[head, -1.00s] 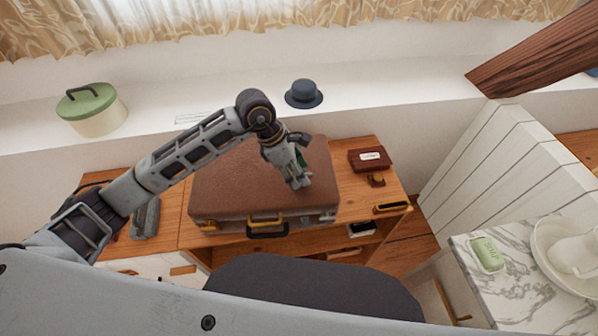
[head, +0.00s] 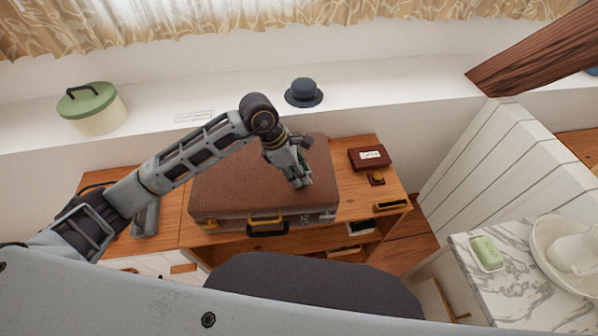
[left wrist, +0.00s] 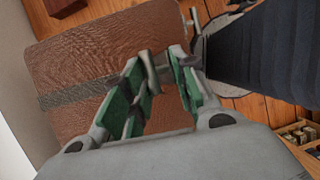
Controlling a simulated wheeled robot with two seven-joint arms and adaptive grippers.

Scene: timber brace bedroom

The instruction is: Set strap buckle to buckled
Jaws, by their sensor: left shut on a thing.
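The brown suitcase (head: 250,175) lies flat and closed on the wooden desk, its handle toward me. A grey strap (left wrist: 75,94) runs across its lid in the left wrist view. My left gripper (head: 302,183) reaches down over the suitcase's front right part. In the left wrist view its green-padded fingers are closed on a small grey piece (left wrist: 151,74), seemingly the strap buckle. The fingers hide much of it, so I cannot tell whether it is fastened. My right gripper is not in view.
A dark red box (head: 370,158) lies right of the suitcase. A blue hat (head: 304,93) and a green-lidded pot (head: 92,107) stand on the white ledge behind. A dark chair seat (head: 310,287) is in front of the desk. A marble top (head: 485,275) is at right.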

